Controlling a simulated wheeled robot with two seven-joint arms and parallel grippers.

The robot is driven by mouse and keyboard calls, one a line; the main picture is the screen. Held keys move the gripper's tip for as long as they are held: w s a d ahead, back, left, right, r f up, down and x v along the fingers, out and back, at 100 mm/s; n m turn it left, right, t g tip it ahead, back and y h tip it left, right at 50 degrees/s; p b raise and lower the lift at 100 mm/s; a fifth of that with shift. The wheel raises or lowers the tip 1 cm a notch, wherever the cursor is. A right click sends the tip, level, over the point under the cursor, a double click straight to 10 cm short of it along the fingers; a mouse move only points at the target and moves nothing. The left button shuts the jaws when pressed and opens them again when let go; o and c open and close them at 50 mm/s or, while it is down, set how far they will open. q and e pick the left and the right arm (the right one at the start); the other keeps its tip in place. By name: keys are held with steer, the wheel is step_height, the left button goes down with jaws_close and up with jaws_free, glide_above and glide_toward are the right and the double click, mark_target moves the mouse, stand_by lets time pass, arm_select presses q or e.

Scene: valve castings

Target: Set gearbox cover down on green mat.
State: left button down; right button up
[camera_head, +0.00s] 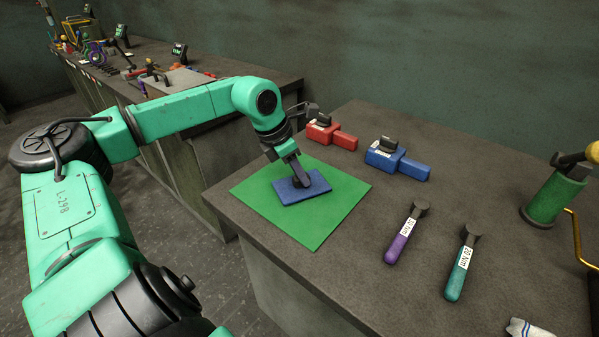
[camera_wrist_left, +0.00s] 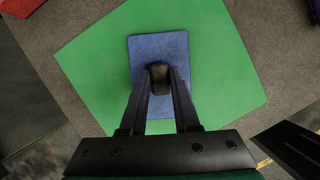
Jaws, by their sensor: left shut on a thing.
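The gearbox cover is a flat blue plate (camera_head: 316,186) with a dark knob in its middle. It is over the middle of the green mat (camera_head: 262,196), and appears to lie on it or just above it; I cannot tell which. My left gripper (camera_head: 301,180) comes down from above and is shut on the knob. In the left wrist view the fingers (camera_wrist_left: 158,85) close on both sides of the dark knob, with the blue plate (camera_wrist_left: 150,50) below and the mat (camera_wrist_left: 225,70) all around it. My right gripper is in neither view.
A red tool (camera_head: 330,133) and a blue tool (camera_head: 397,160) lie behind the mat. A purple-handled wrench (camera_head: 402,238) and a teal-handled wrench (camera_head: 460,268) lie to the right. A green cylinder device (camera_head: 553,198) stands at the right edge. Bare bench lies between them.

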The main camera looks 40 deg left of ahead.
arm_select(q)
steer(key=shift+f, duration=0.15)
steer(key=c, duration=0.6)
jaws_free()
steer(key=shift+o, duration=0.2)
steer(key=shift+s+r+b, duration=0.1)
steer(key=shift+r+b, duration=0.2)
steer(key=b+v, duration=0.1)
steer(key=v, duration=0.4)
steer(key=shift+s+a+r, duration=0.15)
steer(key=shift+r, duration=0.15)
steer(key=v, duration=0.8)
steer(key=shift+s, duration=0.1)
